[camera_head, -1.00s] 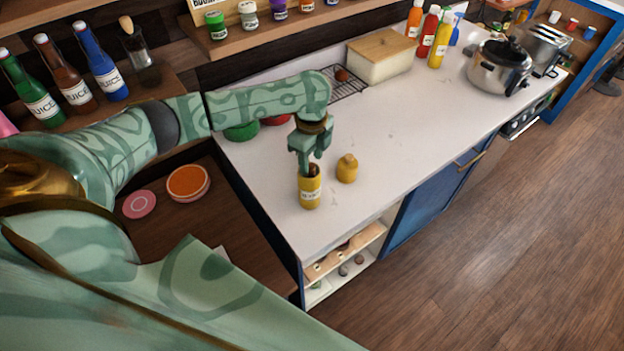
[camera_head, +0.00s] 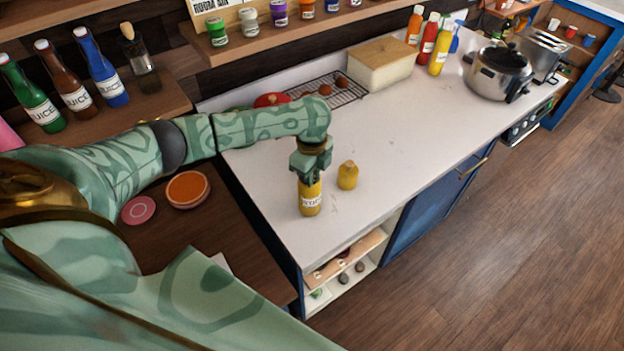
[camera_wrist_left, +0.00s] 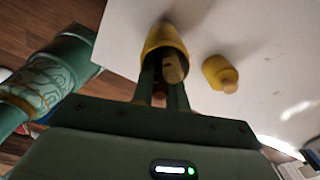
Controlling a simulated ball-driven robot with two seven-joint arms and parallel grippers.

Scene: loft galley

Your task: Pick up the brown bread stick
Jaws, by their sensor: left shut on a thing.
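A yellow labelled jar (camera_head: 310,198) stands upright near the counter's front left corner. My left gripper (camera_head: 311,175) points straight down at its mouth, with the fingertips inside. In the left wrist view the brown bread stick (camera_wrist_left: 173,68) shows between the two fingers of the left gripper (camera_wrist_left: 163,75), within the jar's rim (camera_wrist_left: 163,32). The fingers are shut on it. In the head view the stick is hidden by the gripper and jar. My right gripper is in neither current view.
A small yellow lidded pot (camera_head: 347,176) stands just right of the jar and shows in the wrist view (camera_wrist_left: 218,74). A bread box (camera_head: 380,65), wire rack (camera_head: 340,90), sauce bottles (camera_head: 422,45) and steel pot (camera_head: 497,75) stand farther back. The middle of the counter (camera_head: 410,130) is clear.

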